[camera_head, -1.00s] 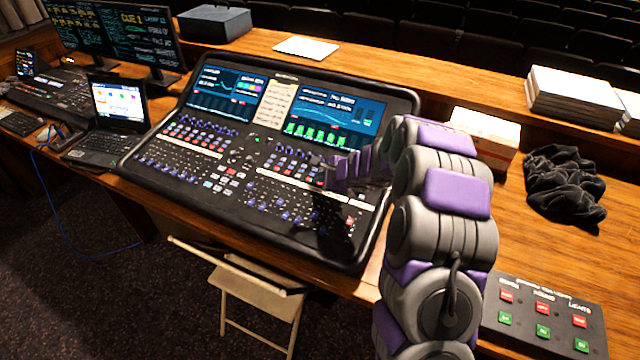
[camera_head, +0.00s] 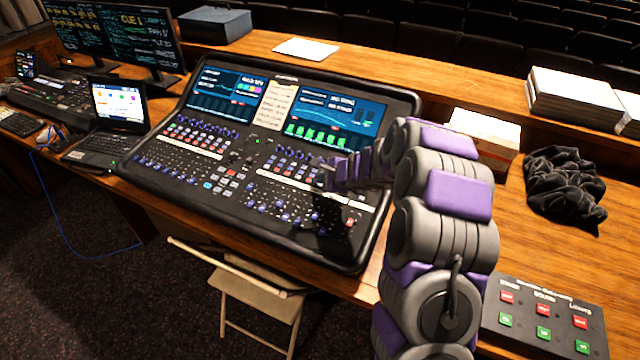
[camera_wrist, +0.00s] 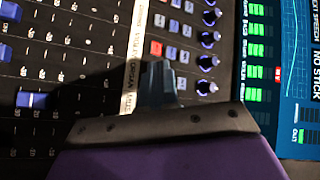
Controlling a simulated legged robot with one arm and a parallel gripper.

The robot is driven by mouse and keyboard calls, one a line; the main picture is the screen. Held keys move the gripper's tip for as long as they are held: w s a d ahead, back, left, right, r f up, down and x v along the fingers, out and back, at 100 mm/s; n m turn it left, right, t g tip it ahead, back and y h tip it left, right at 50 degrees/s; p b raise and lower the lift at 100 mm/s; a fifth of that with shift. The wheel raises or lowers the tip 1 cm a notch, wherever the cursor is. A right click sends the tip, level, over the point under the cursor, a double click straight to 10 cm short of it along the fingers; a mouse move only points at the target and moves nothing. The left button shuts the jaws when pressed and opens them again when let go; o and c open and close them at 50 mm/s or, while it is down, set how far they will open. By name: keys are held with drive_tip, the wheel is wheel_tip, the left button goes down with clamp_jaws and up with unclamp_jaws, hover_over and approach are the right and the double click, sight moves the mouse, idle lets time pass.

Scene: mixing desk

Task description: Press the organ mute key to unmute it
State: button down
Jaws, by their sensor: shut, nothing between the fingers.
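The mixing desk (camera_head: 402,96) lies on the wooden counter, with faders, knobs, rows of coloured keys and two lit screens. In the wrist view, a white label strip (camera_wrist: 133,55) has lettering that seems to read "ORGAN" beside my fingertips. Beyond the strip are a red key (camera_wrist: 156,48) and blue keys (camera_wrist: 171,53). My gripper (camera_wrist: 160,78) is shut and empty, its dark tips over the key area beside that lettering. The tips hide what lies under them, so I cannot tell whether they touch a key. In the head view, my gripper (camera_head: 324,168) is over the desk's right half.
A laptop (camera_head: 117,104) and monitors stand left of the desk. At right are a white-topped box (camera_head: 485,127), a crumpled black cloth (camera_head: 563,187) and a panel of red and green buttons (camera_head: 520,327). A folding chair (camera_head: 258,300) stands in front.

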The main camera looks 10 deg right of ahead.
sight(321, 189)
drive_tip(key=shift+r, duration=0.5)
drive_tip(key=r+p, duration=0.2)
drive_tip(key=r, duration=0.1)
drive_tip(key=r+p, duration=0.2)
drive_tip(key=shift+s+a, duration=0.2)
drive_tip(key=shift+s, duration=0.05)
idle(0.7)
